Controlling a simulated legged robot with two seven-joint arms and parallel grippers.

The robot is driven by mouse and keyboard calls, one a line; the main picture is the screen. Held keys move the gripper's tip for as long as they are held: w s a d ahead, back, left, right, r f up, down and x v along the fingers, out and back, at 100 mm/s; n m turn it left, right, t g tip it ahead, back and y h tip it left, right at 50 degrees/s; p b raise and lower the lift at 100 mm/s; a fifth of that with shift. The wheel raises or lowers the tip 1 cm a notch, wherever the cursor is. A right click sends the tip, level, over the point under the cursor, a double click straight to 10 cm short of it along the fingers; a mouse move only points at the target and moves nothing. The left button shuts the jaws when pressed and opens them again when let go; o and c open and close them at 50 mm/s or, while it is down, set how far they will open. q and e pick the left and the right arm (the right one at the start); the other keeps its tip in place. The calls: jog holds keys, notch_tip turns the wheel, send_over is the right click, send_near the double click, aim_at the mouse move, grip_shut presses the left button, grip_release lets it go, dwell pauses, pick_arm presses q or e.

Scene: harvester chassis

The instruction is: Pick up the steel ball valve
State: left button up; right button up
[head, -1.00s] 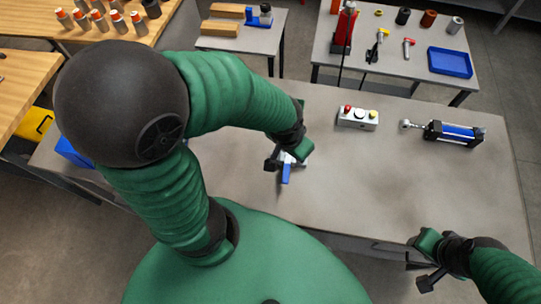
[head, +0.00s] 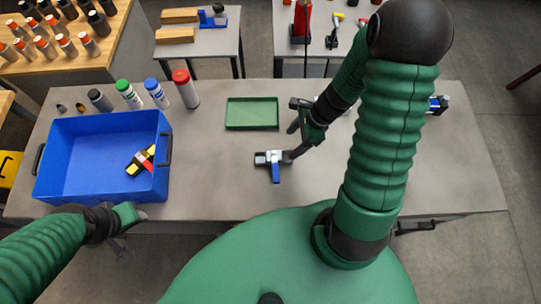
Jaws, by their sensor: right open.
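The steel ball valve (head: 262,158) lies on the grey workbench near the middle of the head view. Its blue lever (head: 276,172) points towards me. My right gripper (head: 293,142) is open, just right of and above the valve. One finger reaches close to the valve's right end; I cannot tell whether it touches. My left gripper (head: 122,246) hangs at the bench's front edge, below the blue bin and away from the valve. Its fingers are dim and small, so their opening is unclear.
A blue bin (head: 62,123) holding a yellow, black and red item stands at left. A green tray (head: 252,114) lies behind the valve. Several bottles (head: 157,92) line the back left. A blue cylinder (head: 438,104) is partly hidden behind my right arm. The bench's front middle is clear.

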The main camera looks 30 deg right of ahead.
aim_at(281, 155)
jog(key=x, duration=0.4)
jog(key=a+b+x, duration=0.1)
jog(key=x, duration=0.1)
jog(key=shift+s, duration=0.25)
jog(key=f, duration=0.2)
jog(key=w+f, duration=0.1)
jog(key=f, duration=0.2)
jog(key=shift+w+d+f, duration=0.2)
jog(key=shift+w+f, duration=0.15)
jog(key=shift+f, duration=0.05)
jog(key=shift+w+a+f, duration=0.1)
jog(key=shift+a, duration=0.4)
jog(key=shift+a+r, duration=0.15)
jog(key=shift+r, duration=0.1)
jog(key=c, duration=0.5)
jog(key=shift+d+f, duration=0.1)
jog(key=shift+d, duration=0.3)
grip_shut()
pick_arm(q)
jog(key=shift+s+f, duration=0.2)
jog(key=shift+f, duration=0.65)
jog(key=shift+a, duration=0.1)
pick_arm(e)
jog(key=shift+a, duration=0.15)
